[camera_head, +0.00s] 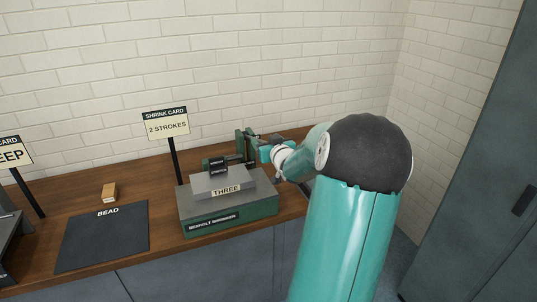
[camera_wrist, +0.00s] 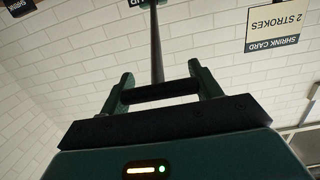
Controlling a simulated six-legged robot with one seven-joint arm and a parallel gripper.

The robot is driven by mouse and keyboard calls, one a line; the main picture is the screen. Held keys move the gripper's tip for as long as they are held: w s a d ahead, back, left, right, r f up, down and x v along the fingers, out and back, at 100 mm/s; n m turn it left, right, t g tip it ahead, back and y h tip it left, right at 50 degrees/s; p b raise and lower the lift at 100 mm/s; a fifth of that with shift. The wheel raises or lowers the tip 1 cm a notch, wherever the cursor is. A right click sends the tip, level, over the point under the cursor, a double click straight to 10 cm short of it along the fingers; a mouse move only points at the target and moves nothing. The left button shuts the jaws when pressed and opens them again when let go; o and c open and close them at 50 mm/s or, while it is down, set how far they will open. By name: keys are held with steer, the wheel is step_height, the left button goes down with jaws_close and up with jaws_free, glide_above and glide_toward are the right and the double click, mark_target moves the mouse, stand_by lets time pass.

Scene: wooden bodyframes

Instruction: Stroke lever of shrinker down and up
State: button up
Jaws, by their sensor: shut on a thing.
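The shrinker (camera_head: 230,215) is a green and grey machine labelled "BEXHOLT SHRINKER" on the wooden bench, with a block marked "THREE" (camera_head: 226,189) on its front. My gripper (camera_head: 264,153) is at these parts, reached from the right. In the wrist view, my gripper (camera_wrist: 162,90) has its two green fingers at the ends of a dark crossbar (camera_wrist: 160,92), apparently the lever's grip, and is shut on it. A dark shaft (camera_wrist: 155,45) runs on beyond the bar. The lever's pivot is hidden in the head view.
A shrink card sign (camera_head: 166,127) reading "2 STROKES" stands behind the shrinker; it shows upside down in the wrist view (camera_wrist: 276,25). A dark "BEAD" mat (camera_head: 103,238) and a small wooden block (camera_head: 110,192) lie to the left. A grey cabinet (camera_head: 480,190) stands at right.

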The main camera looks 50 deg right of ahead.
steer(key=w+d+r, duration=0.3)
steer(key=w+r, duration=0.3)
steer(key=r, duration=0.3)
steer(key=shift+d+r, duration=0.2)
steer(key=shift+r, duration=0.1)
steer(key=shift+w+d+r, duration=0.25)
steer(key=shift+w+r, duration=0.1)
steer(key=shift+w, duration=0.05)
steer(key=o, duration=1.1)
steer(key=shift+f, duration=0.15)
steer(key=o, duration=0.3)
steer(key=shift+w+d, duration=0.15)
steer(key=v, duration=1.4)
